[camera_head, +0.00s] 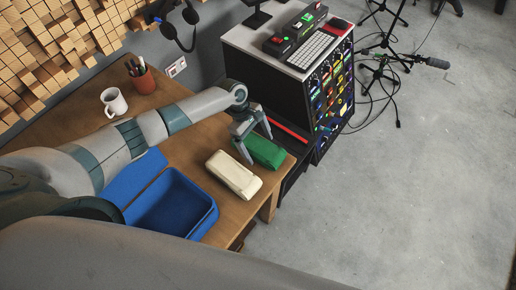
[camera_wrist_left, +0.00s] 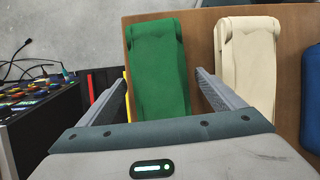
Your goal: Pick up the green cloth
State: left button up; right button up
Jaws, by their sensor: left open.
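The green cloth (camera_head: 265,150) is folded into a long flat bundle on the wooden table near its right end. It also shows in the left wrist view (camera_wrist_left: 159,65), lying between the lines of my fingers. My left gripper (camera_head: 257,146) is open and empty, with its fingers pointing down around the cloth. In the left wrist view my left gripper (camera_wrist_left: 158,90) has its fingers apart, one on each side of the cloth. I cannot tell whether they touch it. The cloth's near end is hidden behind the gripper body. My right gripper is not in view.
A cream cloth (camera_head: 233,174) lies beside the green one. A blue bin (camera_head: 207,222) stands at the table's front. A white mug (camera_head: 113,102) and a pencil cup (camera_head: 142,79) stand at the back. A black rack with a keyboard (camera_head: 309,50) adjoins the table's right end.

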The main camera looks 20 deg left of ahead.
aim_at(264, 148)
pick_arm(q)
jog(key=c, duration=1.3)
jog(key=shift+o, duration=0.2)
jog(key=shift+r, duration=0.1)
jog(key=shift+r+p, duration=0.85)
jog(key=shift+p, duration=0.3)
jog(key=r+p, duration=0.2)
jog(key=p, duration=0.1)
jog(key=shift+s+d+r, duration=0.15)
jog(key=shift+d+r, duration=0.2)
jog(key=s+d+r, duration=0.3)
jog(key=d+r, duration=0.3)
jog(key=d, duration=0.4)
jog(key=shift+s+r, duration=0.2)
jog(key=shift+s, duration=0.2)
jog(key=shift+d, duration=0.1)
